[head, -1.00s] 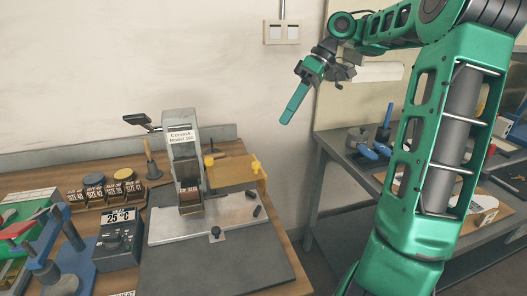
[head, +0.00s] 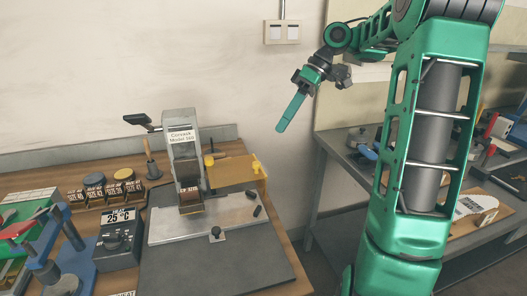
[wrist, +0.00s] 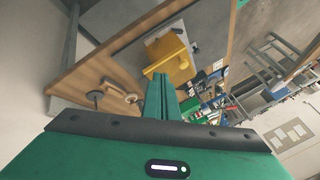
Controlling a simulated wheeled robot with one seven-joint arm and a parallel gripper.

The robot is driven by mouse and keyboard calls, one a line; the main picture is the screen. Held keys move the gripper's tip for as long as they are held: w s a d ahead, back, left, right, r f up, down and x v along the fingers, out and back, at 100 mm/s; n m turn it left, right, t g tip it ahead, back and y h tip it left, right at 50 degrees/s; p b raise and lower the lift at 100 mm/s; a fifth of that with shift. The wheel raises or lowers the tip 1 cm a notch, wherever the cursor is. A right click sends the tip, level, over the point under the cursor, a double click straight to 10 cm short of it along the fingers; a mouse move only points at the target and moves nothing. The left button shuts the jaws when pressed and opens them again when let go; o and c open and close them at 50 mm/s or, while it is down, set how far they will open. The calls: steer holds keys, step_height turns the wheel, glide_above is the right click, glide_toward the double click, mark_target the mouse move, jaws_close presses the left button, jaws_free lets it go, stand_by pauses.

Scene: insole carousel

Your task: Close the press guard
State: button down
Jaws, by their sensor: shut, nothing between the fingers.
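The press (head: 183,160) is a grey upright machine labelled "Corsack Model 560" on a metal base plate (head: 228,214) on the left bench. Its guard (head: 232,172) is an amber panel with yellow knobs, standing out to the right of the press column. In the wrist view the amber guard (wrist: 172,60) shows just beyond my fingers. My gripper (head: 283,127) is shut and empty. It hangs in the air above and to the right of the guard, apart from it. Its green fingers also show in the wrist view (wrist: 161,88).
A black lever (head: 140,120) sticks out at the upper left. A second grey bench (head: 335,150) with tools stands at right, across a gap.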

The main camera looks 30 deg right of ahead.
steer(key=s+a+f, duration=0.2)
steer(key=a+f, duration=0.4)
steer(key=a, duration=0.1)
stand_by(0.7)
steer(key=shift+s+d, duration=0.1)
steer(key=shift+s, duration=0.1)
